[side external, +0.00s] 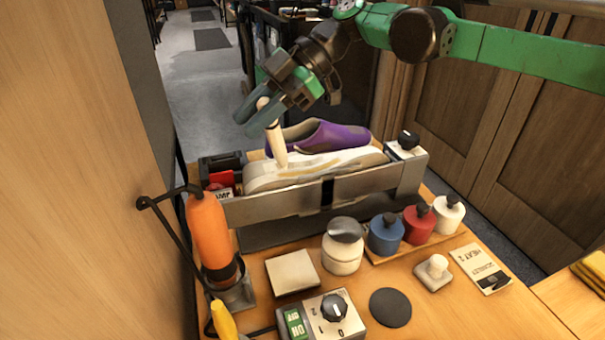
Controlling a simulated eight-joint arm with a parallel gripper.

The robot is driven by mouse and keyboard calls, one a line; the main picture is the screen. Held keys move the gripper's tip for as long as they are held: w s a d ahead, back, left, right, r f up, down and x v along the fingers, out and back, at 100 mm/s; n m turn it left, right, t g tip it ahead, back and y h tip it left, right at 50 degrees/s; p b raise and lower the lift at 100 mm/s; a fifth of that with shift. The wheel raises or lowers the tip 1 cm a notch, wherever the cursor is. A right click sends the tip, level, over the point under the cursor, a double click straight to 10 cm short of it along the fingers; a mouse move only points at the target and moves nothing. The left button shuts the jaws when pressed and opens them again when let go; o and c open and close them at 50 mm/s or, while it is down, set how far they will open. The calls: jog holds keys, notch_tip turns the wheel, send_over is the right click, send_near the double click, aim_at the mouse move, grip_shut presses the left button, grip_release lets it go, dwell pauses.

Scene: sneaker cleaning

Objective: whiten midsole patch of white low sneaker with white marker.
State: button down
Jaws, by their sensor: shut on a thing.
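The white low sneaker (330,166) lies on its side in a grey metal holder (285,207), with its pale sole edge facing up. A yellowish-brown patch (322,168) shows along the midsole. My gripper (262,112) is shut on the white marker (274,137), above the left part of the sneaker. The marker points down and tilts slightly, with its tip at or very near the sneaker surface left of the patch. I cannot tell whether the tip touches. The upper part of the marker is partly hidden between the fingers.
A purple shoe part (345,136) lies behind the sole. In front stand a white jar (342,252) and blue (385,233), red (418,224) and white (448,214) bottles. An orange torch-like tool (209,235) stands at left. A control box (325,318) is at the front.

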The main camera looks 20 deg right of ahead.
jog(key=shift+f, duration=0.6)
dwell(0.3)
jog(key=shift+d, duration=0.15)
jog(key=shift+d, duration=0.55)
jog(key=shift+a+r, duration=0.45)
jog(key=shift+a, duration=0.2)
jog(key=shift+a+r, duration=0.4)
jog(key=shift+a, duration=0.2)
dwell(1.3)
